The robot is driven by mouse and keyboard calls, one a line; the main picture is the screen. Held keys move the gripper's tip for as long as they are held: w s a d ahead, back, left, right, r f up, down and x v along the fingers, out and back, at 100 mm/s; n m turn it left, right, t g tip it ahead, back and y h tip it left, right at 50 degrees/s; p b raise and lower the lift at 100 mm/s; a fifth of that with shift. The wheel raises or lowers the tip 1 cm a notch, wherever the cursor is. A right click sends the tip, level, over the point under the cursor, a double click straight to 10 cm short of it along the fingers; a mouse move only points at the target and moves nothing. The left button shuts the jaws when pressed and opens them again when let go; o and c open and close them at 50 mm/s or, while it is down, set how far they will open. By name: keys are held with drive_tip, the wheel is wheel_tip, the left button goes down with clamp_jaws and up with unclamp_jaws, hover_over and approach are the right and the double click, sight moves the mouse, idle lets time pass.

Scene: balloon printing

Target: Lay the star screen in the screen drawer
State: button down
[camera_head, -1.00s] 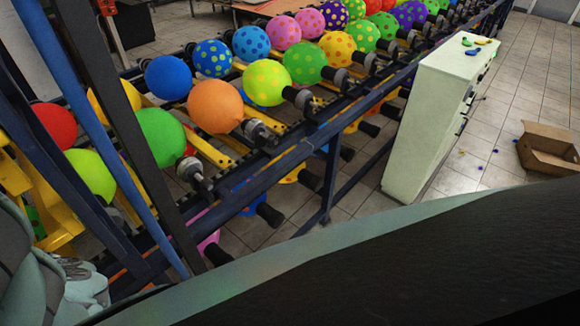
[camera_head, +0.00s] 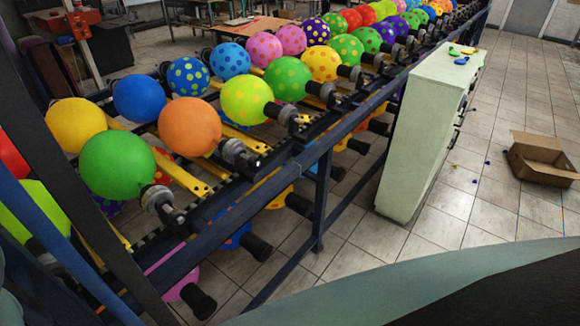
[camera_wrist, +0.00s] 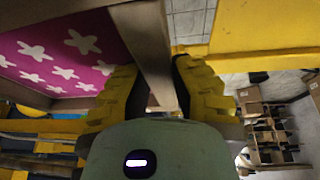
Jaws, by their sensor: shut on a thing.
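The star screen (camera_wrist: 68,58), a pink panel with white stars and a wooden frame, fills the upper left of the wrist view. My gripper (camera_wrist: 161,85) is shut on its wooden frame bar, which runs between the two dark fingers. Part of the screen lies outside the wrist view. In the head view neither the gripper nor the screen can be made out. I cannot make out an open screen drawer in either view.
A balloon conveyor with a blue rail (camera_head: 330,150) runs from front left to back right. A pale cabinet (camera_head: 415,150) with small coloured items on top stands beside it. An open cardboard box (camera_head: 543,160) lies on tiled floor at right. Shelves with boxes (camera_wrist: 272,135) show in the wrist view.

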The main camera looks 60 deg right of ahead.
wheel_tip(320, 180, down, 8)
drive_tip(key=b, duration=0.4)
drive_tip(key=shift+r, duration=0.25)
drive_tip(key=shift+w+d+r+b, duration=0.1)
drive_tip(key=shift+b, duration=0.3)
idle(0.7)
drive_tip(key=shift+f+b, duration=0.2)
drive_tip(key=shift+b, duration=0.3)
idle(0.4)
idle(0.3)
drive_tip(key=c, duration=0.9)
unclamp_jaws()
drive_tip(key=shift+o, duration=0.2)
